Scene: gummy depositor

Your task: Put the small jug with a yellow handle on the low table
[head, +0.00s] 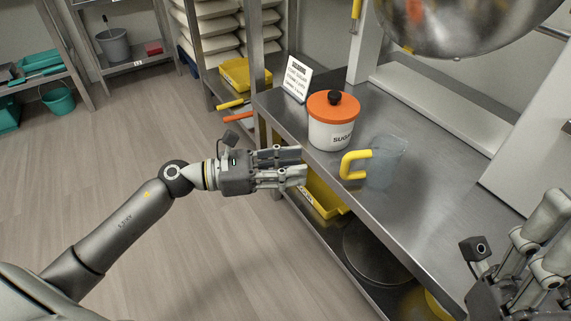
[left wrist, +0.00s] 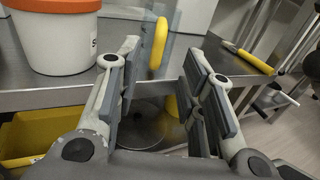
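The small clear jug (head: 385,165) stands upright on the steel counter (head: 425,200), beside the sugar pot. Its yellow handle (head: 350,165) points left toward the counter's edge. My left gripper (head: 303,164) is at the counter's left edge, fingers pointing at the handle, empty and apart from it. In the left wrist view the handle (left wrist: 160,43) shows beyond the gap between the two spread fingers (left wrist: 160,68). My right gripper (head: 548,235) is at the lower right, partly cut off, its opening unclear. I cannot identify the low table in these views.
A white sugar pot (head: 331,133) with an orange lid stands close behind the jug. A small sign (head: 297,78) stands at the counter's far end. A large metal vessel (head: 455,22) hangs above. Yellow bins (head: 322,197) sit below. The floor at left is clear.

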